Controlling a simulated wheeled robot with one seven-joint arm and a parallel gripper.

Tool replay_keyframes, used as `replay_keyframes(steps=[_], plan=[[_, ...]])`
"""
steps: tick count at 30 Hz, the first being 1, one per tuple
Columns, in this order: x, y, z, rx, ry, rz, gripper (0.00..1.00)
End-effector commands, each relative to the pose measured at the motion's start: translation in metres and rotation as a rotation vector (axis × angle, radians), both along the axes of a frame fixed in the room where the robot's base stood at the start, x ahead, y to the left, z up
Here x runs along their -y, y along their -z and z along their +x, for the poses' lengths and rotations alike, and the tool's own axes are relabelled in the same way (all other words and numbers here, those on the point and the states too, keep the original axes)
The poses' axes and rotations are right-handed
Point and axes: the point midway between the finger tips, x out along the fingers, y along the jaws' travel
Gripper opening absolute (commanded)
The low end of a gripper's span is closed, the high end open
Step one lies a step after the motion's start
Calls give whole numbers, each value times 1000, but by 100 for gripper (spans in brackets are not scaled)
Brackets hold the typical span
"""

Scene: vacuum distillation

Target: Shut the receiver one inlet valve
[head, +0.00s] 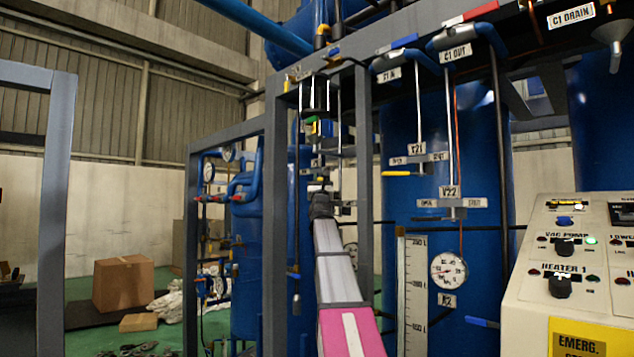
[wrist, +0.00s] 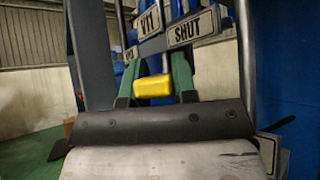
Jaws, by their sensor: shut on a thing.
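In the wrist view, my gripper (wrist: 156,84) has its two green fingers on either side of a yellow block-shaped handle (wrist: 152,87) and is shut on it. Above the handle is a plate reading V11 (wrist: 148,21). A plate reading SHUT (wrist: 187,33) is at its upper right, and another plate, hard to read, is at its left. The handle's end faces the camera, below and between the side plates. The valve body behind it is hidden. In the head view, my gripper (head: 320,187) is small, beside the grey frame post, and the handle is hardly visible.
Grey frame posts (head: 275,230) stand close on both sides of my arm. Valves labelled V21 (head: 416,150) and V22 (head: 449,192) hang to the right before a blue tank (head: 475,135). A control panel (head: 530,290) fills the lower right. Cardboard boxes (head: 123,284) stand at left.

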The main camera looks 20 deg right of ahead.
Motion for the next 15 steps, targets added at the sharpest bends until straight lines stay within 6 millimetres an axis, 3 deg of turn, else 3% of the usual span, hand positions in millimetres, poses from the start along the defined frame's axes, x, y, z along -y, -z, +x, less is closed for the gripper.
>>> replay_keyframes(steps=[6,7,9,15], plan=[[0,-1,0,5,-8,10,0],[0,-1,0,5,-8,10,32],[0,-1,0,4,-7,9,51],[0,0,0,2,-6,7,51]])
